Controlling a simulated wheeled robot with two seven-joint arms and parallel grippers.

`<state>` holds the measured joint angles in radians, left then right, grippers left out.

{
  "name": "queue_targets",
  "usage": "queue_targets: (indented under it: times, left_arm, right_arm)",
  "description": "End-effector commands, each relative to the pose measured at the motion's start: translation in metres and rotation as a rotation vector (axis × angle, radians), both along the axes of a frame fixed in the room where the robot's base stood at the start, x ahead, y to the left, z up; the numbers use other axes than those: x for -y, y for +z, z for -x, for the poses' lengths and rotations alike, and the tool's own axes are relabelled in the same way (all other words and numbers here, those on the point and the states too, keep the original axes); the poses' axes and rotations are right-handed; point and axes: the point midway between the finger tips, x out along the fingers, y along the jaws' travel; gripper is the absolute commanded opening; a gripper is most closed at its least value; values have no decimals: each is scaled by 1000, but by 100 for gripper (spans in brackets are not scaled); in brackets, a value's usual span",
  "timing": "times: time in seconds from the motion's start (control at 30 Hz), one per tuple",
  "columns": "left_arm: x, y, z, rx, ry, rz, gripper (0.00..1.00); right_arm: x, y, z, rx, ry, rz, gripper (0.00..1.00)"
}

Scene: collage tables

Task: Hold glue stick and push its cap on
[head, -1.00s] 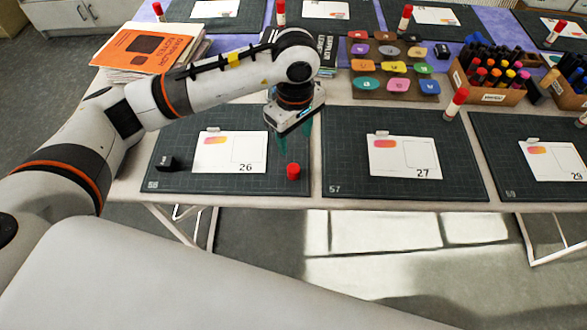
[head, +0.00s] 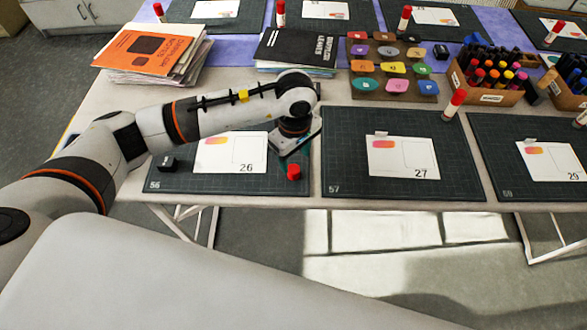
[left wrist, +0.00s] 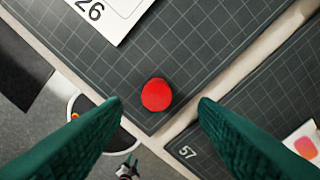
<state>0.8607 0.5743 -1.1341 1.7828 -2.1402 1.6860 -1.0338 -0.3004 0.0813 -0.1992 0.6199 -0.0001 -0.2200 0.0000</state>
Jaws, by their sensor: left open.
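A small red cap (head: 293,172) sits near the front right corner of the dark cutting mat (head: 190,182) numbered 56. From above, in the left wrist view, the cap (left wrist: 156,95) is a red disc. My left gripper (left wrist: 162,101) is open, with its green fingers to the left and right of the cap in that view and apart from it. In the head view the left gripper's body is low over the mat's right side, just behind the cap; its fingertips do not show clearly. No uncapped glue stick shows on this mat. My right gripper is not in view.
A red-capped glue stick (head: 454,104) stands behind mat 57 (head: 335,185). Books (head: 150,55), a palette board (head: 393,65) and a marker box (head: 490,95) stand behind.

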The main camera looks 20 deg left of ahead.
Motion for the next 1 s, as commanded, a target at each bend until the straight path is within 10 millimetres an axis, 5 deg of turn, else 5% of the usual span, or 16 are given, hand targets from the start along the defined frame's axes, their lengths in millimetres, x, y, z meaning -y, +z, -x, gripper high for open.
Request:
queue_targets:
  times: [0.4, 0.77, 1.0]
  left_arm:
    - [-2, -49, 3, -3, 1, -1, 54]
    - [-2, -52, 2, 0, 0, 0, 54]
    - [-2, -52, 2, 0, 0, 0, 20]
  right_arm:
    - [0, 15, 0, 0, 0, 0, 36]
    - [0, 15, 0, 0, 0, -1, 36]
    - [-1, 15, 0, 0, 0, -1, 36]
